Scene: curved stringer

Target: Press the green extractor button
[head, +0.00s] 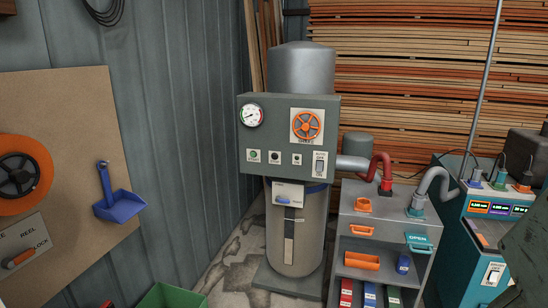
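A grey-green control panel (262,131) is mounted on the front of a tall grey cylinder unit in the middle of the head view. A small round green button or lamp (254,155) sits on a white plate at the panel's lower left. A dark round control (275,157) is to its right. Another small plate with a greenish round spot (297,158) follows further right. The labels are too small to read, so I cannot tell which one is the extractor button. My gripper is not in view.
The panel also carries a gauge (250,115), an orange handwheel (306,125) and a switch (319,164). A grey cabinet (343,217) with hoses stands to the right, and a green bin (168,295) at the bottom left. Bare floor (234,262) shows between bin and cylinder.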

